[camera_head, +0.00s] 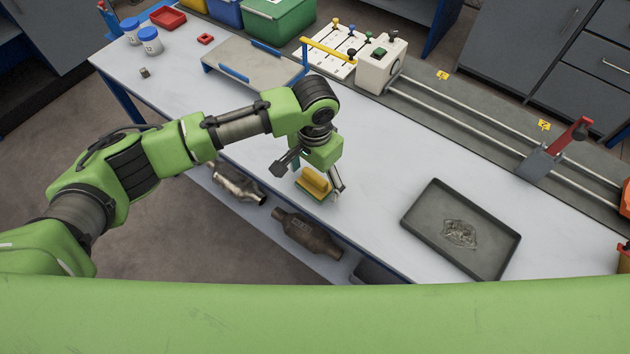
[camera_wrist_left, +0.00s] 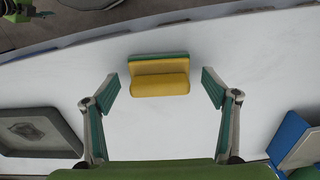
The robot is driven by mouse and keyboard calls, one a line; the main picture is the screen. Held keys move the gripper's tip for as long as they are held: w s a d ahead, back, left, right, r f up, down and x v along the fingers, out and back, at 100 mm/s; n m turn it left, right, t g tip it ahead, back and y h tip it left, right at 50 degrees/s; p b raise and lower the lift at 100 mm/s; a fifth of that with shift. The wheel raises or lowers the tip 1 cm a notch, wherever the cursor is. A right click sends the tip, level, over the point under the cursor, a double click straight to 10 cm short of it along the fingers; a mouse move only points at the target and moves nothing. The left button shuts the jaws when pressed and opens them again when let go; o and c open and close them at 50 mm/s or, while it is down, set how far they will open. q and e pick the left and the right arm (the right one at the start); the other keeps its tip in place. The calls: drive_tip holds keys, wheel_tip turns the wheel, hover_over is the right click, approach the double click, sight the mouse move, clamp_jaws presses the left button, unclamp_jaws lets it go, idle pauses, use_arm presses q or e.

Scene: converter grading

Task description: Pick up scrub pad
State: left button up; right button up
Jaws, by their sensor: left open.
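The scrub pad (camera_head: 315,183) is a yellow block with a green layer, lying on the white tabletop near its front edge. In the left wrist view the scrub pad (camera_wrist_left: 160,76) lies between and slightly beyond the two fingertips, with a gap on each side. My left gripper (camera_head: 318,186) is right over the pad in the head view, and its body hides part of the pad. In the left wrist view my left gripper (camera_wrist_left: 165,90) is open and empty, its fingers spread wider than the pad. My right gripper does not show.
A dark tray (camera_head: 418,222) with grey debris is on the right of the table (camera_head: 370,170). A grey platform with blue edges (camera_head: 245,62) stands at the back left. A railed device (camera_head: 381,65) runs along the back. Two catalytic converters (camera_head: 306,232) lie on a lower shelf.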

use_arm(q)
drive_tip(key=c, duration=1.3)
drive_tip(key=shift+r, duration=0.1)
drive_tip(key=shift+r, duration=0.2)
wheel_tip(320, 180, up, 2)
drive_tip(key=shift+b, duration=0.5)
drive_tip(key=s+r, duration=0.1)
drive_tip(key=s+d+r, duration=0.1)
drive_tip(key=r, duration=0.1)
drive_tip(key=s+r, duration=0.1)
drive_tip(key=r, duration=0.1)
drive_tip(key=shift+s+d+r, duration=0.15)
drive_tip(key=shift+s+d, duration=0.15)
drive_tip(key=shift+d, duration=0.1)
drive_tip(key=shift+s+d+r+b, duration=0.2)
drive_tip(key=shift+s+d+r, duration=0.55)
drive_tip(key=shift+s, duration=0.8)
drive_tip(key=shift+s+d+r+b, duration=0.15)
drive_tip(key=shift+s+d+r, duration=0.4)
drive_tip(key=shift+s+r, duration=0.7)
drive_tip(key=shift+s+d+r+b, duration=0.2)
drive_tip(key=shift+s+d+r, duration=0.45)
drive_tip(key=shift+s, duration=1.15)
